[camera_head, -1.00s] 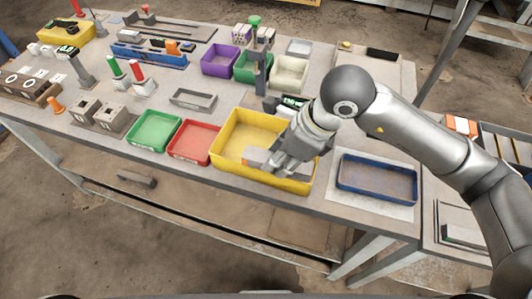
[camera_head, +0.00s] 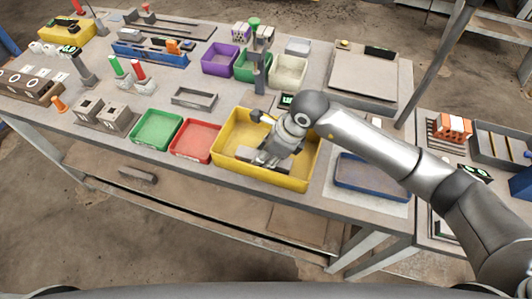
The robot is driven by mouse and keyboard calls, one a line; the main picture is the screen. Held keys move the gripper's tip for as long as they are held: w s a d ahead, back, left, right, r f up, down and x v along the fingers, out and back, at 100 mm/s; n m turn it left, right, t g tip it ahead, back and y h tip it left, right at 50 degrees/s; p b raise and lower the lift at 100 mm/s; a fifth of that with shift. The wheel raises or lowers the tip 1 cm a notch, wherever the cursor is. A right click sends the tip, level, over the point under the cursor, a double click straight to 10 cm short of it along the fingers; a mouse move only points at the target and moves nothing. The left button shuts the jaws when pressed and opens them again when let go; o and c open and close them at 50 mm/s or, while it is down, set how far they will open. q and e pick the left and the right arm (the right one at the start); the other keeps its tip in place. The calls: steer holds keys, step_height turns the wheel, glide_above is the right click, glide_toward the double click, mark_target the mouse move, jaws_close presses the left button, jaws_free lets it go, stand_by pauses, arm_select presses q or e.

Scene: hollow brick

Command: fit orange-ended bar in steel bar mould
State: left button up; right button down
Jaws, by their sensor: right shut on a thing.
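My right gripper (camera_head: 264,157) points down into the yellow bin (camera_head: 235,174) at the table's front. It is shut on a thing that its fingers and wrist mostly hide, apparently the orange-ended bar. A small yellow-orange tip (camera_head: 256,114) shows by the bin's back rim, beside my wrist; I cannot tell whether it belongs to the held thing. Grey pieces lie around the fingers in the bin. A shallow grey rectangular open frame, which looks like the steel bar mould (camera_head: 194,97), lies flat and empty behind the red bin. My left gripper is not in view.
Red (camera_head: 196,141) and green (camera_head: 157,131) bins stand left of the yellow bin. A blue tray (camera_head: 371,176) lies to its right under my arm. A post with a green top (camera_head: 255,60) rises behind it. Purple, green and cream bins stand farther back.

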steer(key=shift+f+b, duration=0.2)
steer(key=shift+b, duration=0.1)
steer(key=c, duration=1.1)
jaws_free()
steer(key=shift+o, duration=0.2)
